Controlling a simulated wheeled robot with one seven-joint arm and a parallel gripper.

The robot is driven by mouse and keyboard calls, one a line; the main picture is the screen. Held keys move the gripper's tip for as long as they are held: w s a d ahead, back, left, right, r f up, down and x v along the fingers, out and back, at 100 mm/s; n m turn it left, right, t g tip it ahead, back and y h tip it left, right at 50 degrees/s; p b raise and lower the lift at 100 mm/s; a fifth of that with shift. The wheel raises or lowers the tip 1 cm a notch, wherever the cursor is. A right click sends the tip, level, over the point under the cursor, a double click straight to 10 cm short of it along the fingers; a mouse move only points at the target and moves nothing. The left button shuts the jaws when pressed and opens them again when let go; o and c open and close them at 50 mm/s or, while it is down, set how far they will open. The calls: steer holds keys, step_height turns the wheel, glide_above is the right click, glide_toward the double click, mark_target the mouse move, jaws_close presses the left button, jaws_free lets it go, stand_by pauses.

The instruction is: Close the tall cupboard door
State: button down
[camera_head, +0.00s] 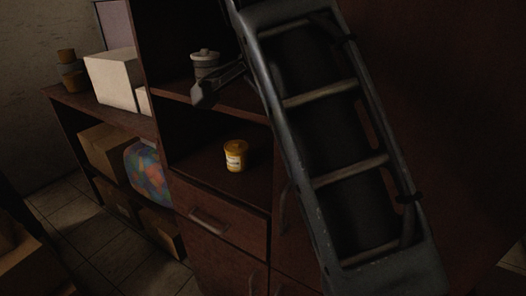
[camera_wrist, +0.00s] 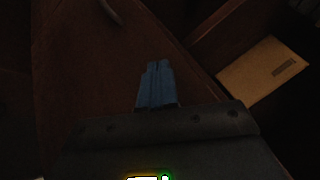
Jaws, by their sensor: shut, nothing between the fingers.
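The tall dark red-brown cupboard (camera_head: 228,222) fills the middle of the head view. A broad dark red-brown panel (camera_head: 455,110) lies behind my arm on the right; I cannot tell for sure whether it is the door or how far open it stands. A curved handle (camera_head: 284,210) shows beside my arm. In the wrist view, my gripper (camera_wrist: 157,66) has its blue fingers together, empty, over a dark red-brown panel (camera_wrist: 85,65). A pale curved handle (camera_wrist: 109,11) is at the top there. Contact with the panel cannot be made out.
Open shelves hold a grey canister (camera_head: 205,63) and a yellow jar (camera_head: 236,156). A drawer (camera_head: 240,226) is below them. A low shelf at left carries a white box (camera_head: 113,80), with a colourful ball (camera_head: 147,174) underneath. A cardboard box (camera_wrist: 265,72) is right in the wrist view.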

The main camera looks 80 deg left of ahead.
steer(key=s+d, duration=0.4)
steer(key=d, duration=0.8)
steer(key=shift+f, duration=0.15)
steer(key=w+d+f+m+y, duration=0.4)
steer(key=w+d+f+y, duration=0.15)
steer(key=w+f, duration=0.45)
steer(key=w+d+f+m+t+h, duration=0.1)
steer(key=w+d+f+m+t, duration=0.1)
steer(key=d+f+t, duration=0.45)
steer(key=w+d+f+m+t+h, duration=0.15)
steer(key=d+f, duration=0.25)
steer(key=d, duration=0.6)
steer(key=s+d+f+m+t+h+b, duration=0.15)
steer(key=d+f, duration=0.25)
steer(key=d, duration=0.6)
steer(key=s+d+r+n+t+h, duration=0.1)
steer(key=s+d+h, duration=0.3)
steer(key=s+d, duration=0.3)
steer(key=s+d+r+n+t+h, duration=0.1)
steer(key=s+d+h, duration=0.3)
steer(key=s+d, duration=0.4)
steer(key=d+n+t, duration=0.1)
steer(key=d, duration=0.4)
steer(key=shift+d, duration=0.15)
